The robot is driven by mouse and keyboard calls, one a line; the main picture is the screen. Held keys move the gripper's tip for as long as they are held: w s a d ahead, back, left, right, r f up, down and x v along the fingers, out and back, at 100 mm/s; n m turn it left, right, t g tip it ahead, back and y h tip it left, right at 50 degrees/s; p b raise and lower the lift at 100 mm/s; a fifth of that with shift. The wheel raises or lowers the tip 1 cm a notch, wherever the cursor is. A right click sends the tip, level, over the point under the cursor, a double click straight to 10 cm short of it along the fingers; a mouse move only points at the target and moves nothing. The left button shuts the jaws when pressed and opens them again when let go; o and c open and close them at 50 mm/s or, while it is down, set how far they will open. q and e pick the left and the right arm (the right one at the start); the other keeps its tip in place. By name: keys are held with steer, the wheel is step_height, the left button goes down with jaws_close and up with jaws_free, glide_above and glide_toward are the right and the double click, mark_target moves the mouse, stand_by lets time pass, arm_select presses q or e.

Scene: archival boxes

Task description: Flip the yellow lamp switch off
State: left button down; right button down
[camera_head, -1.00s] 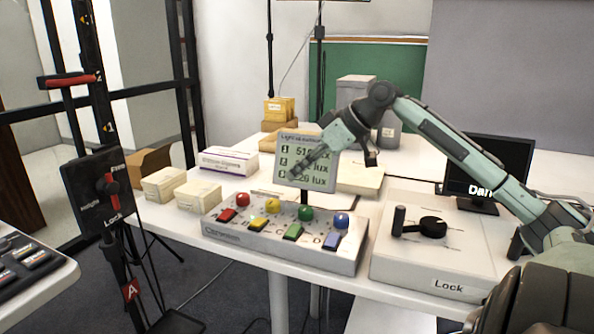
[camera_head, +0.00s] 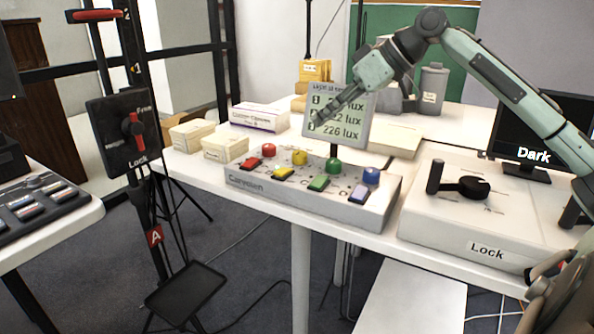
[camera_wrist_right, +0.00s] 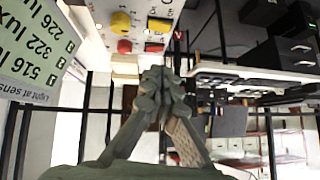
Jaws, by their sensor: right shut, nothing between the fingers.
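The yellow switch (camera_head: 283,174) is a small rocker on the grey control box, in front of the yellow dome lamp (camera_head: 299,158). The switch also shows in the right wrist view (camera_wrist_right: 158,25), beside the yellow dome (camera_wrist_right: 121,22). My right gripper (camera_head: 317,121) is shut and empty. In the head view it appears above the box, in front of the lux display's left part; its exact height is unclear. In the right wrist view the fingertips (camera_wrist_right: 160,76) are together, apart from the switches. My left gripper is not in view.
Red (camera_head: 249,163), green (camera_head: 319,183) and blue (camera_head: 359,195) switches flank the yellow one. The lux display (camera_head: 343,128) stands behind the box. A Lock box (camera_head: 480,254) with a black knob is on the right. A lever panel (camera_head: 125,135) stands left of the table.

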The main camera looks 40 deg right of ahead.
mark_target(277, 171)
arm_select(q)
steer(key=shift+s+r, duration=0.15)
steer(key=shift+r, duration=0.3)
